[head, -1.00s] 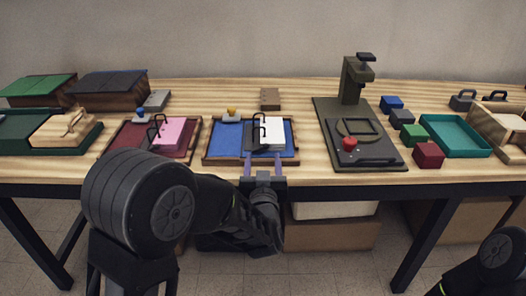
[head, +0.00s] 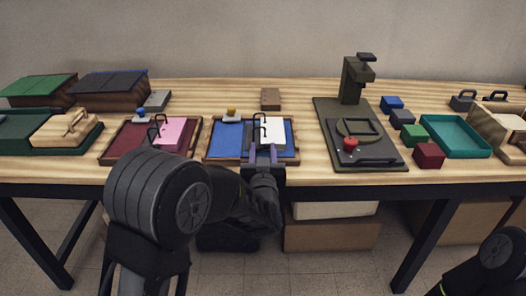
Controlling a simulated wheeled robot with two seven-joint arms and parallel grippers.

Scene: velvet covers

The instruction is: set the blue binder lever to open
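The blue binder (head: 228,141) lies open in a wooden-rimmed tray near the table's front edge. A white paper stack (head: 273,132) lies on its right half, beside black rings (head: 257,127) in the middle. Its lever with a yellow knob (head: 231,112) sits on a pale block at the back left. My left gripper (head: 263,153) is over the binder's front right part, by the front of the rings and paper. Its two fingers are apart; whether they touch anything is unclear. My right gripper is out of view; only part of that arm shows at the lower right.
A red binder (head: 126,141) with pink paper and a blue-knobbed lever lies to the left. A dark press-like stand (head: 352,84) with a red knob is to the right. A small brown block (head: 270,99) stands behind.

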